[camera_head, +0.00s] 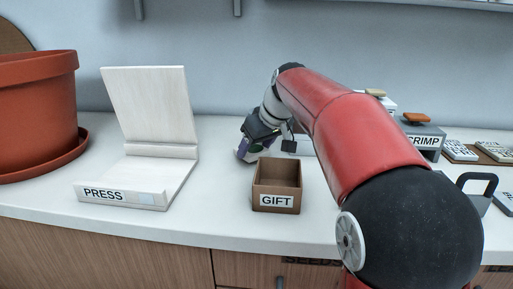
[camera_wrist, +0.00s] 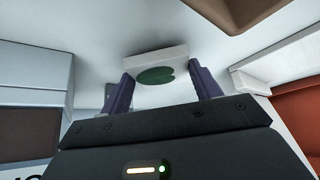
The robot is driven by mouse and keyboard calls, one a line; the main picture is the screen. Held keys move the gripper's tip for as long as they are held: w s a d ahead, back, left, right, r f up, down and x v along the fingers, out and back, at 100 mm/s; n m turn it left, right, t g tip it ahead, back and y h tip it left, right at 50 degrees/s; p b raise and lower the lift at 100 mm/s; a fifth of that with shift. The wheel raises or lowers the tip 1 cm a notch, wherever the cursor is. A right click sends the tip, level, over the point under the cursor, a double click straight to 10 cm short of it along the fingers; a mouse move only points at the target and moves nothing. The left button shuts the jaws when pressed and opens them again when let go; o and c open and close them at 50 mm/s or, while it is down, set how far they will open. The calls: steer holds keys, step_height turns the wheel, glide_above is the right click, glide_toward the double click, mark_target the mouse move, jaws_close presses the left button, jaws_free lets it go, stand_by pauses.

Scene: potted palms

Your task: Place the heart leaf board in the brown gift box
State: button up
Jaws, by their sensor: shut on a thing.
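My gripper (camera_head: 249,148) is low over the counter, just behind and left of the brown gift box (camera_head: 276,203) in the head view. In the wrist view, its two purple fingers (camera_wrist: 165,75) are shut on the heart leaf board (camera_wrist: 152,57), a small white slab with a dark green heart-shaped leaf on its face. In the head view the board is mostly hidden by the gripper. The gift box is open at the top, labelled GIFT, and looks empty inside. A brown corner of it shows at the top of the wrist view (camera_wrist: 240,10).
A white press (camera_head: 125,185) labelled PRESS stands left of the box. A large terracotta pot (camera_head: 38,110) is at far left. A grey crimp station (camera_head: 424,136) and trays of small pieces (camera_head: 490,150) are at right. Bare counter lies between press and box.

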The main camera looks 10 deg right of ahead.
steer(key=shift+f, duration=0.55)
steer(key=shift+f+b, duration=0.2)
steer(key=shift+b, duration=0.2)
steer(key=o, duration=1)
steer(key=shift+r, duration=0.1)
